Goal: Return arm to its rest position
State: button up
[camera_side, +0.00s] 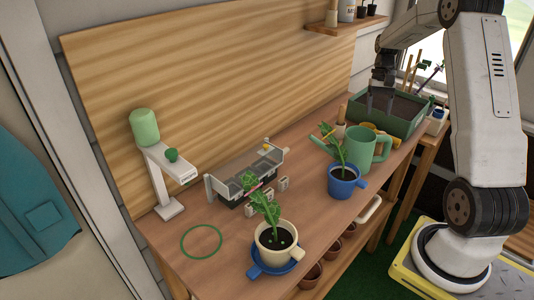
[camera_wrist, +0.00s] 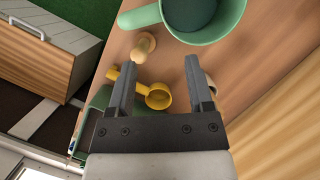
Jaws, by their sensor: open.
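My gripper (camera_side: 381,101) is at the far end of the bench, above the near part of the green soil tray (camera_side: 408,127). In the wrist view my gripper (camera_wrist: 160,82) has its two grey fingers spread wide apart with nothing held between them. Beyond the fingers lie a yellow scoop (camera_wrist: 157,95), a wooden-handled tool (camera_wrist: 143,45) and the rim of a green watering can (camera_wrist: 211,37). The fingers are partly dark against the tray in the side view.
The wooden bench (camera_side: 215,275) carries a blue pot with a plant (camera_side: 343,181), a cream pot with a plant (camera_side: 275,242) on a blue saucer, a clear-sided rack (camera_side: 248,170) and a white stand with a green top (camera_side: 157,160). A green ring (camera_side: 183,246) marks bare wood at left. A shelf (camera_side: 345,24) hangs behind.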

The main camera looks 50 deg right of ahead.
jog(key=n+h, duration=0.1)
jog(key=n, duration=0.1)
send_near(348, 134)
jog(key=shift+t, duration=0.4)
jog(key=x, duration=0.5)
jog(key=shift+s, duration=0.35)
jog(key=s+a+f+n+t+h, duration=0.1)
jog(key=s+a+n+t, duration=0.1)
jog(key=a, duration=1)
jog(key=s+a+f+n+t+h, duration=0.1)
jog(key=s+a+n, duration=0.4)
jog(key=a, duration=0.7)
jog(key=shift+a+f+n+t, duration=0.15)
jog(key=shift+f+n+t, duration=0.35)
jog(key=shift+f+n, duration=0.25)
jog(key=shift+s, duration=0.15)
